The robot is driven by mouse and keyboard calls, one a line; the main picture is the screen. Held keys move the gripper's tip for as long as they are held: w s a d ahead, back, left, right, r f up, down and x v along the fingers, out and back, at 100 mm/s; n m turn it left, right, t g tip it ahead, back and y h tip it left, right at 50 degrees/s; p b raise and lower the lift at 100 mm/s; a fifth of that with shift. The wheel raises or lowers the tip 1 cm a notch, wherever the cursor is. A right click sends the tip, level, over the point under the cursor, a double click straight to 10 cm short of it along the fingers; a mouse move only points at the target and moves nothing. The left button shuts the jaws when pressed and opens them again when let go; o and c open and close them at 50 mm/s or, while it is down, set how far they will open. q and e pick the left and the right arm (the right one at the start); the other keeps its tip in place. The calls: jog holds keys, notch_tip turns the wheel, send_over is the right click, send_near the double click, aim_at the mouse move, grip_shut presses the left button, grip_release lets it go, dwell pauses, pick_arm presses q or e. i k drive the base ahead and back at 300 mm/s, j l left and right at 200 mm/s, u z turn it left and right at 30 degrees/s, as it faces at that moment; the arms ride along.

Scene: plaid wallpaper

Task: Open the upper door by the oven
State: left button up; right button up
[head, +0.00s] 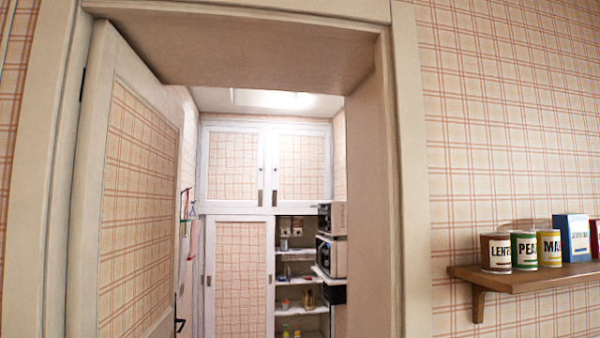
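Through an open doorway, a pair of upper cabinet doors shows at the far wall, white-framed with plaid panels: a left upper door (234,167) and a right upper door (300,169). Both look shut, with small dark handles near their meeting edges. Dark, boxy appliances (331,256) stand at the right below them; one may be the oven, but I cannot tell. Neither of my grippers is in view.
A plaid-panelled room door (138,205) stands open at the left of the white door frame (412,180). A wooden shelf (535,279) with several cans and boxes juts from the right wall. A lower sliding door (240,280) and open shelves (300,279) are beyond.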

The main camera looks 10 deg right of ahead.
aim_at(301, 159)
jog(key=i, duration=0.95)
jog(key=i+z, duration=0.1)
jog(key=i, duration=1.75)
jog(key=i+z, duration=0.1)
jog(key=i, duration=0.8)
jog(key=i+j, duration=0.15)
jog(key=i, duration=0.8)
jog(key=i+j+z, duration=0.1)
jog(key=i, duration=0.8)
